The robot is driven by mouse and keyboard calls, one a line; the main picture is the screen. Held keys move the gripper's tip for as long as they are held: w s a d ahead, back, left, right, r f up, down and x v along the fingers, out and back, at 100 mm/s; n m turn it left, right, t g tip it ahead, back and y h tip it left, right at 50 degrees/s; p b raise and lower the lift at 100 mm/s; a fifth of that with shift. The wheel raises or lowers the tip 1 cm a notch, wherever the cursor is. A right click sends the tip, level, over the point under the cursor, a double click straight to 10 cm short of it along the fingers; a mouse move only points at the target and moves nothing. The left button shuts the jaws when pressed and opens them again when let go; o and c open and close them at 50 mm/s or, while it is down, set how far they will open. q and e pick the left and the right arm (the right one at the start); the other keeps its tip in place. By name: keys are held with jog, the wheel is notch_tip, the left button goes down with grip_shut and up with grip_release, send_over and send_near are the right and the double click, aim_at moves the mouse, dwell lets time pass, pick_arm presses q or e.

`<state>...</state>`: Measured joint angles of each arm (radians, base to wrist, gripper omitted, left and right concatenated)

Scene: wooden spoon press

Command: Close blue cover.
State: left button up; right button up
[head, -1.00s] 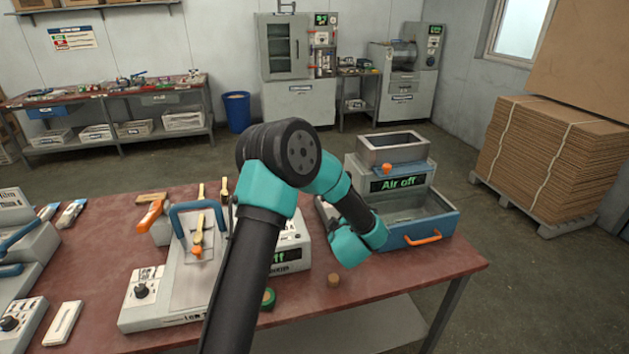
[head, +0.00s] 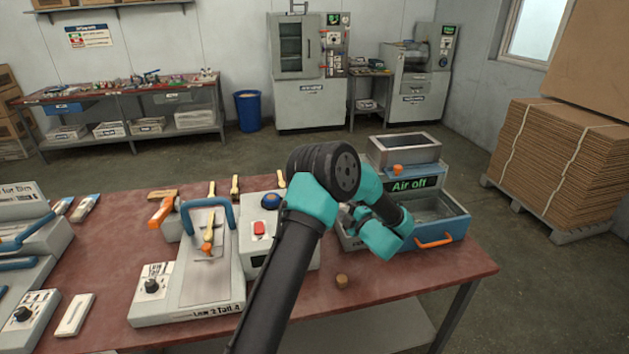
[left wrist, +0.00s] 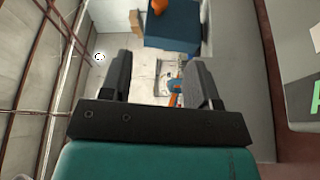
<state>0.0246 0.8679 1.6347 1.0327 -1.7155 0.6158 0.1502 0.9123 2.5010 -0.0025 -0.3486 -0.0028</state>
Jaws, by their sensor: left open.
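The "Air off" machine (head: 408,184) stands at the right end of the red table. Its front is a blue open-topped box (head: 452,228) with an orange handle (head: 434,241); I cannot tell whether this is the blue cover. My left arm reaches to this machine and hides part of its left side. Its gripper is hidden behind the arm in the head view. In the left wrist view my left gripper (left wrist: 160,85) is open, with nothing held between the fingers. Beyond the fingers is a blue block (left wrist: 172,28) with an orange part at its top. My right gripper is not shown.
A press with a blue handle (head: 186,217) stands left of my arm, beside a white box with a red button (head: 259,229). Cardboard stacks (head: 565,160) stand at the right.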

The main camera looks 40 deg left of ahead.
pick_arm(q)
jog(key=x, duration=1.7)
jog(key=shift+s, duration=0.1)
jog(key=shift+c, duration=0.2)
grip_shut()
